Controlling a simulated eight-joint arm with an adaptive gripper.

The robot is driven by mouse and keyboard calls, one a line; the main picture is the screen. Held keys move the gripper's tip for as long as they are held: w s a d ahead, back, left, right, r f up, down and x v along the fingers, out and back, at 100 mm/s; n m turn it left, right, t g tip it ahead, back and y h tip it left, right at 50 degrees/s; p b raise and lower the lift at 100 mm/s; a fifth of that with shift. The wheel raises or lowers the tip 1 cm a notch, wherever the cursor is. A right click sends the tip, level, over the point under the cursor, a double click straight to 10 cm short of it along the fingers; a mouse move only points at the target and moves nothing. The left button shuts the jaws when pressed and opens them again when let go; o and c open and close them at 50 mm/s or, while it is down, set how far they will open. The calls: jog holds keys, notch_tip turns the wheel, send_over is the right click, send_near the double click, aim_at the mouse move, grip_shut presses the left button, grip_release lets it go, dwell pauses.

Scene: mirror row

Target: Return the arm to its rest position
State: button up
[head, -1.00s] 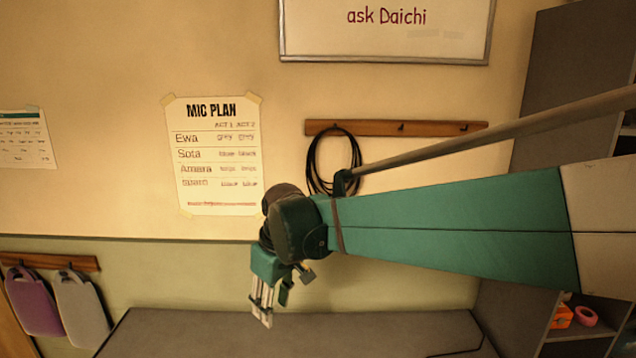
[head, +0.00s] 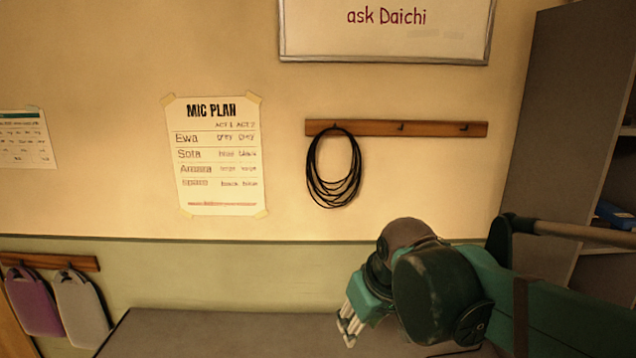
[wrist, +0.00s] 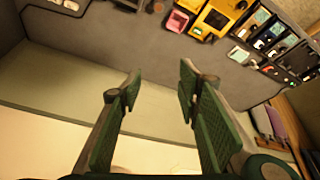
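My gripper (head: 349,325) is at the lower right of the head view, in front of the wall and above the grey bench top. The arm comes in from the right edge. In the wrist view my gripper (wrist: 160,85) shows two green-padded fingers standing apart with nothing between them, so it is open and empty.
A coiled black cable (head: 333,190) hangs from a wooden hook rail (head: 440,129). A MIC PLAN sheet (head: 215,155) is taped to the wall. A grey shelf unit (head: 562,120) stands at the right. The wrist view shows a yellow item (wrist: 215,18) on a grey surface.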

jog(key=s+d+f+m+t+h, duration=0.1)
jog(key=s+d+f+m, duration=0.3)
jog(key=s+d, duration=0.7)
jog(key=shift+d+m+t, duration=0.4)
jog(key=shift+d+t, duration=0.4)
jog(key=shift+d, duration=0.05)
jog(key=shift+f, duration=0.1)
jog(key=shift+c, duration=0.7)
dwell(1.9)
